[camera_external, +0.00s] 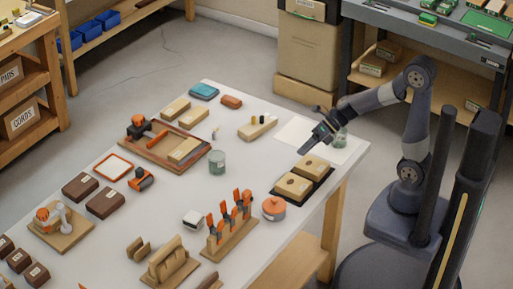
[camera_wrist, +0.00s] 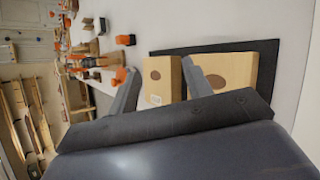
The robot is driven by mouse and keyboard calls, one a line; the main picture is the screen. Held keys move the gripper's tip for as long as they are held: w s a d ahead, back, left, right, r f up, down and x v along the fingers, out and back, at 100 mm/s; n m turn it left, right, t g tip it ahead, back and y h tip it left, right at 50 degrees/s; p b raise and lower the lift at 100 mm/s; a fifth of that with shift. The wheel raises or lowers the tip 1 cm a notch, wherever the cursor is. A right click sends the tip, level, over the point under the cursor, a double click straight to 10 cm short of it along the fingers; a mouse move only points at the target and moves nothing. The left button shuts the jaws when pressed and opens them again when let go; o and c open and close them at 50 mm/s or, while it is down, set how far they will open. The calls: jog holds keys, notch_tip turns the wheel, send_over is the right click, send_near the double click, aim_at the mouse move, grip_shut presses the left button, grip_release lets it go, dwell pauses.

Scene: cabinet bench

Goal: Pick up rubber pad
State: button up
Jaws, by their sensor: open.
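A thin dark flat mat (camera_external: 318,187) lies on the white bench near its right edge, with two light wooden blocks on it; I take it for the rubber pad, but cannot be sure. In the wrist view the mat (camera_wrist: 268,70) shows around the right block and behind it. The left block (camera_wrist: 165,82) and the right block (camera_wrist: 225,70) each carry a brown oval. My gripper (camera_external: 311,142) hangs above the bench, just beyond the blocks. In the wrist view its fingers (camera_wrist: 158,68) are apart, with nothing held, and overlap the view of the blocks.
An orange lidded pot (camera_external: 274,208) stands close to the mat, beside a rack of orange-handled tools (camera_external: 230,235). A greenish glass jar (camera_external: 341,138) stands right by my gripper on a pale sheet (camera_external: 300,132). Another glass jar (camera_external: 217,162) is mid-bench. Bare bench lies left of the mat.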

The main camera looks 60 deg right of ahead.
jog(key=w+a+n+g+y, duration=0.25)
jog(key=w+a+n, duration=0.25)
jog(key=a+n, duration=0.3)
jog(key=n+g+b, duration=0.1)
jog(key=n+g, duration=0.2)
jog(key=n, duration=0.6)
send_near(248, 190)
jog(key=shift+d+f+y, duration=0.1)
jog(key=shift+f+y, duration=0.25)
jog(key=shift+f, duration=0.05)
jog(key=x, duration=1)
jog(key=shift+a+f, duration=0.15)
jog(key=shift+a, duration=0.25)
jog(key=shift+c, duration=0.2)
grip_shut()
